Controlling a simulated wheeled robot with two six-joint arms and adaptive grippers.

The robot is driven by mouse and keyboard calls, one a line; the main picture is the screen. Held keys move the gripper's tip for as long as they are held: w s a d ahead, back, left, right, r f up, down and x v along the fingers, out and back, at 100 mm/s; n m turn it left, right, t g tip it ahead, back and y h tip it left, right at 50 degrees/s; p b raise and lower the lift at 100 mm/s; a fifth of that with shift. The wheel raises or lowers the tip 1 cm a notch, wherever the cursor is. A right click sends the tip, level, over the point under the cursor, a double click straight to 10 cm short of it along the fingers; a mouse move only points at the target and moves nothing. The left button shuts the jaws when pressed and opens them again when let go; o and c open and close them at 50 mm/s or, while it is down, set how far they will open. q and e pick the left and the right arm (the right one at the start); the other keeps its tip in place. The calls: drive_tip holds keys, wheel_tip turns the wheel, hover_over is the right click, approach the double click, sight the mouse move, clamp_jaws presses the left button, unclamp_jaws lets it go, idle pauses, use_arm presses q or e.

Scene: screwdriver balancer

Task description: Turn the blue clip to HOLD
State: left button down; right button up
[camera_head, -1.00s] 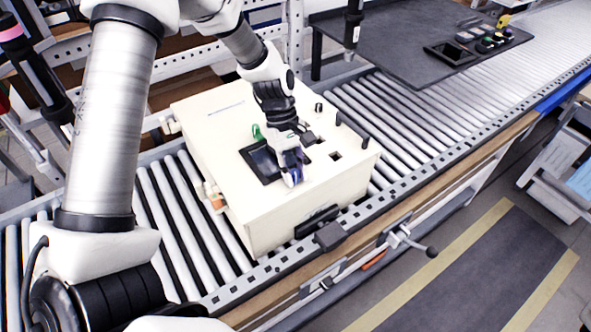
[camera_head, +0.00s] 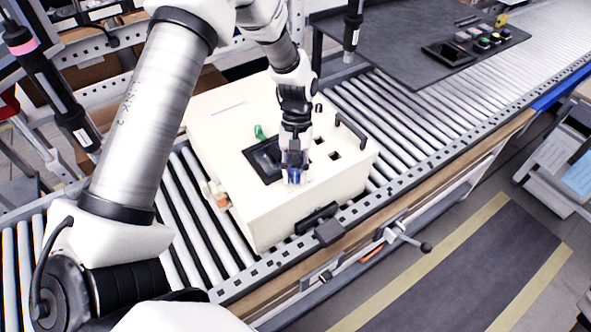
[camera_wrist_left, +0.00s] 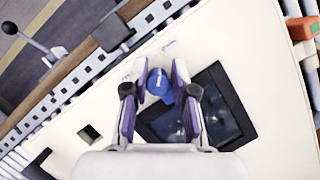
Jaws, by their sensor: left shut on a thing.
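The blue clip (camera_wrist_left: 159,84) stands near the edge of a dark recess in the top of a cream box (camera_head: 225,120). My left gripper (camera_head: 294,176) reaches down onto the box top at the near side of that recess. In the left wrist view its two purple-padded fingers (camera_wrist_left: 156,92) are on either side of the blue clip, shut on it. In the head view the fingers mostly hide the clip. Small printed marks (camera_wrist_left: 166,45) lie on the box top near the clip, too small to read. My right gripper is out of view.
The box top also has square holes (camera_head: 334,155) and a black handle (camera_head: 351,131). The box sits on a roller conveyor (camera_head: 430,120). A dark table (camera_head: 400,45) stands behind.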

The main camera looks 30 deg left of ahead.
use_arm(q)
drive_tip(key=shift+w, duration=0.15)
drive_tip(key=c, duration=0.9)
unclamp_jaws()
drive_tip(key=shift+a, duration=0.1)
drive_tip(key=shift+w+a+f, duration=0.1)
drive_tip(key=shift+a, duration=0.05)
drive_tip(key=v, duration=1.2)
